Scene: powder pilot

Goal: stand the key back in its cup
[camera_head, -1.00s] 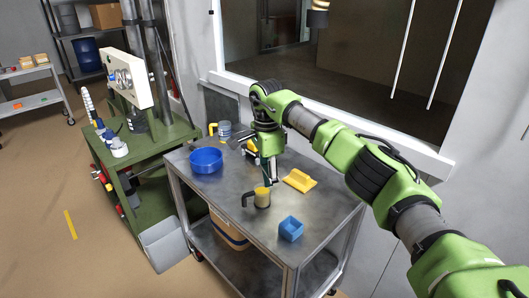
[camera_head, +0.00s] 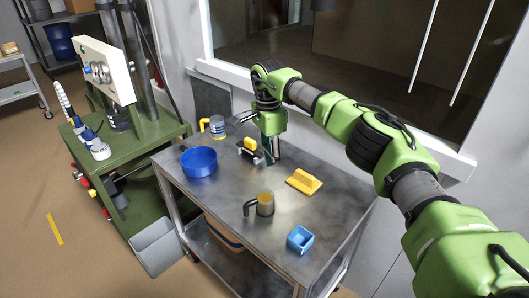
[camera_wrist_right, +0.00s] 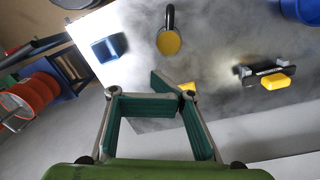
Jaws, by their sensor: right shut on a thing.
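My right gripper (camera_head: 270,160) is above the back part of the grey metal table, its fingers pointing down. In the right wrist view its teal-padded fingers (camera_wrist_right: 160,100) are drawn together. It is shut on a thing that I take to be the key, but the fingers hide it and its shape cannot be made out. A small blue open-topped square cup (camera_head: 299,239) stands at the front right of the table, apart from the gripper; it also shows in the right wrist view (camera_wrist_right: 108,48). I cannot tell for certain that it is the key's cup. My left gripper is not in view.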

